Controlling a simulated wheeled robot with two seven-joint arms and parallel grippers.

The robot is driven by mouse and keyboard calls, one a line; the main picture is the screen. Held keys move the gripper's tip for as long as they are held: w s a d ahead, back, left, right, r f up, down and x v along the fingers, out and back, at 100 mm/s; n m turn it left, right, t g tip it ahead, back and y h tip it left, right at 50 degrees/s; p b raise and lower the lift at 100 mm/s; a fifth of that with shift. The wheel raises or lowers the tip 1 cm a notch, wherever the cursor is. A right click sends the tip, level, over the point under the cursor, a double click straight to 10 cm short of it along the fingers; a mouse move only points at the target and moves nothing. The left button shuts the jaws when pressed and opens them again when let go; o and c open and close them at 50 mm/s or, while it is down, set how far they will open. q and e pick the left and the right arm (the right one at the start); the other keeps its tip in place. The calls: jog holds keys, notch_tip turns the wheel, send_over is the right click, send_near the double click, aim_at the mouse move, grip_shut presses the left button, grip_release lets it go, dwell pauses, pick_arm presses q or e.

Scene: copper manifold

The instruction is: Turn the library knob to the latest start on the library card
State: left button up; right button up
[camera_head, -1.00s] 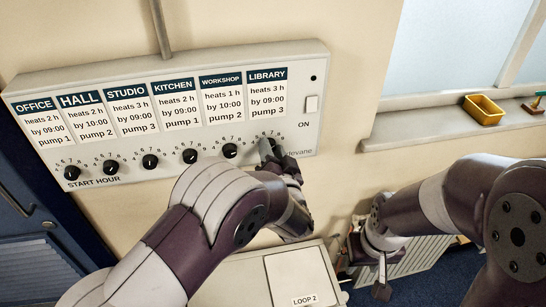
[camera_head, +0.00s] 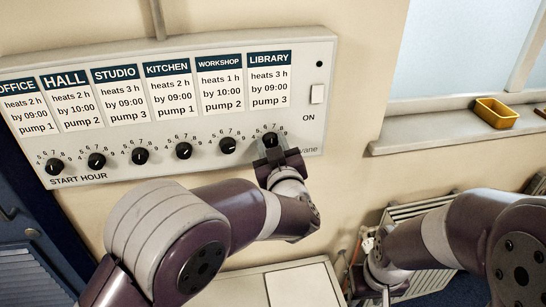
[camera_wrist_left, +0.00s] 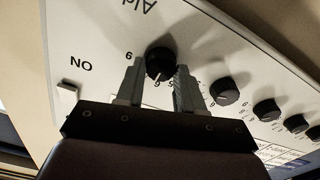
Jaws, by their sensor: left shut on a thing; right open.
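The library knob (camera_head: 270,140) is the rightmost black dial on the white panel, below the library card (camera_head: 269,80), which reads "heats 3 h by 09:00 pump 3". My left gripper (camera_head: 271,152) comes up from below and is shut on the knob. In the left wrist view the two grey fingers (camera_wrist_left: 158,78) stand on either side of the knob (camera_wrist_left: 160,63), whose white mark points down in the picture. Part of its hour scale is hidden by the fingers. My right gripper (camera_head: 384,296) is low at the bottom edge, partly cut off, away from the panel.
Several other knobs, such as the workshop knob (camera_head: 228,146), sit in a row to the left. A white switch (camera_head: 317,94) marked ON is at the panel's right. A yellow tray (camera_head: 495,113) stands on the window sill. A radiator (camera_head: 420,208) is below.

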pick_arm(q)
jog(key=shift+f+n+b, duration=0.3)
jog(key=shift+n+b, duration=1.1)
jog(key=o, duration=1)
jog(key=shift+r, duration=0.15)
jog(key=s+d+b, duration=0.2)
jog(key=s, duration=1)
jog(key=shift+s+d, duration=0.2)
jog(key=shift+s, duration=0.05)
jog(key=shift+d, duration=0.1)
